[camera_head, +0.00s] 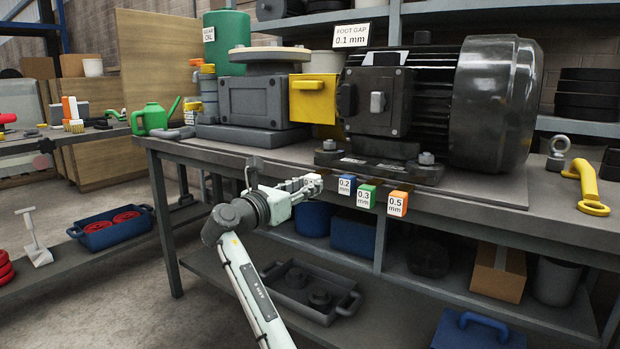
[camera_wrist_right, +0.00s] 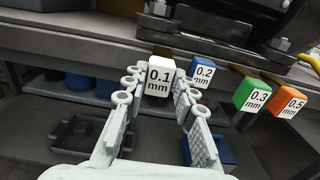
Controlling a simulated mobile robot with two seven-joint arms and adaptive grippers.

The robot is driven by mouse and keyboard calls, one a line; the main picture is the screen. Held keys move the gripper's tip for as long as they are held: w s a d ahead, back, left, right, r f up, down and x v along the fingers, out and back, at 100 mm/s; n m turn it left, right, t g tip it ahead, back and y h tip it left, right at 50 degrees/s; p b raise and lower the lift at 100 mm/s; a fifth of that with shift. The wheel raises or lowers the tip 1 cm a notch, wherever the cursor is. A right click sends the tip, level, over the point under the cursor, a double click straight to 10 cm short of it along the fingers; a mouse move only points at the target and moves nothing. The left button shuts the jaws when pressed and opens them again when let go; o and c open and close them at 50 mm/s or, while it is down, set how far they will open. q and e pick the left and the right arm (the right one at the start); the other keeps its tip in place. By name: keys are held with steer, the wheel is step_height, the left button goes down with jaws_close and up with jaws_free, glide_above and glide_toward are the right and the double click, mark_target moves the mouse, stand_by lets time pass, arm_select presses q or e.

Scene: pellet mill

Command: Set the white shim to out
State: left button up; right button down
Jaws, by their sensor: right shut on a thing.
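The white shim (camera_wrist_right: 160,78), a white block marked 0.1 mm, is between the fingertips of my right gripper (camera_wrist_right: 158,92) in the right wrist view. The gripper is shut on it, and the label faces the camera. In the head view my right gripper (camera_head: 308,185) is at the bench's front edge, left of the blue shim (camera_head: 346,186). There the white shim is hard to tell from the pale fingers. The green shim (camera_head: 366,196) and orange shim (camera_head: 397,203) stand farther right along the edge. My left gripper is not in view.
A black motor (camera_head: 440,100) stands on the bench (camera_head: 480,200) behind the shims, with a sign (camera_head: 352,36) reading foot gap 0.1 mm above. A yellow guard (camera_head: 313,98) is beside it. The lower shelf holds a grey tray (camera_head: 308,290) and a cardboard box (camera_head: 498,270).

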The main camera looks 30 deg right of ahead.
steer(key=shift+s+a+f, duration=0.1)
steer(key=shift+a+f, duration=0.1)
steer(key=c, duration=1.7)
jaws_free()
steer(key=o, duration=0.5)
steer(key=shift+r, duration=0.15)
steer(key=shift+a, duration=0.1)
steer(key=v, duration=1.2)
